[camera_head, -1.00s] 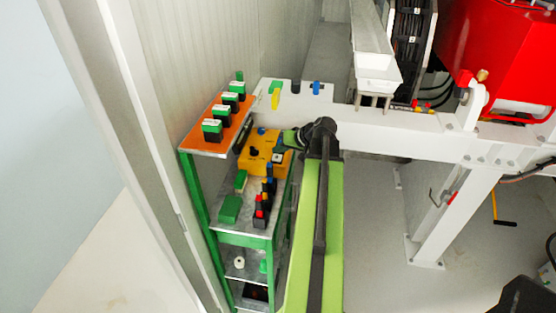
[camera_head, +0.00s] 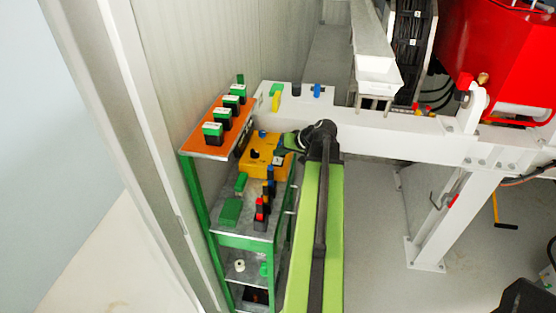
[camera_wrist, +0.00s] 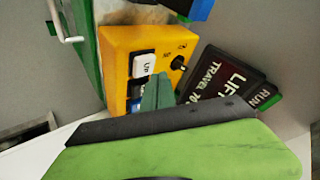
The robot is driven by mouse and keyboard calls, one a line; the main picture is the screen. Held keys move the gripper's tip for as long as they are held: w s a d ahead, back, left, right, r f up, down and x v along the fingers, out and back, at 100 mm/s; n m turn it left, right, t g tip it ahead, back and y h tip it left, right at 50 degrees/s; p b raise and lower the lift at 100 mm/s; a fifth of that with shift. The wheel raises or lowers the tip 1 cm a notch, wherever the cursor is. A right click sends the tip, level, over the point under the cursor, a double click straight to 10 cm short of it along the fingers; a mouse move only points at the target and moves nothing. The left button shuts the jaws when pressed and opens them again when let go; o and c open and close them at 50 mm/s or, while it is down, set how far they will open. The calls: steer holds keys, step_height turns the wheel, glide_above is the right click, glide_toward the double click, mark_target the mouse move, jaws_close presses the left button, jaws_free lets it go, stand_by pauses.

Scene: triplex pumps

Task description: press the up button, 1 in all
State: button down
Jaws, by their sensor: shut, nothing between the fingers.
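The yellow control box (camera_head: 262,166) stands on the green-framed shelf in the head view. It also fills the middle of the wrist view (camera_wrist: 118,48). The white up button (camera_wrist: 143,65), lettered "UP", is on its face, above darker buttons. My gripper (camera_wrist: 158,90) shows as green fingers shut together, empty, in front of the box. Its tips lie just below and right of the up button in the wrist view and cover part of the buttons below. I cannot tell whether the tips touch the box. In the head view my gripper (camera_head: 289,140) is over the box's far right side.
A black selector knob (camera_wrist: 180,63) is on the box, right of the buttons. A dark sign (camera_wrist: 222,80) lettered "LIFT" and "TRAVEL" lies right of it. An orange shelf top (camera_head: 207,143) with several green-and-black blocks stands left. A white beam (camera_head: 400,129) runs behind my arm.

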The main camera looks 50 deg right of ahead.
mark_target(280, 161)
stand_by(0.8)
steer(key=shift+s+f+b, duration=0.1)
steer(key=shift+f+b, duration=0.3)
steer(key=shift+f+b, duration=0.55)
stand_by(0.5)
steer(key=shift+r, duration=0.2)
steer(key=shift+r+p, duration=0.8)
steer(key=shift+p, duration=0.2)
step_height(280, 161, up, 5)
steer(key=p, duration=0.5)
steer(key=shift+r, duration=0.1)
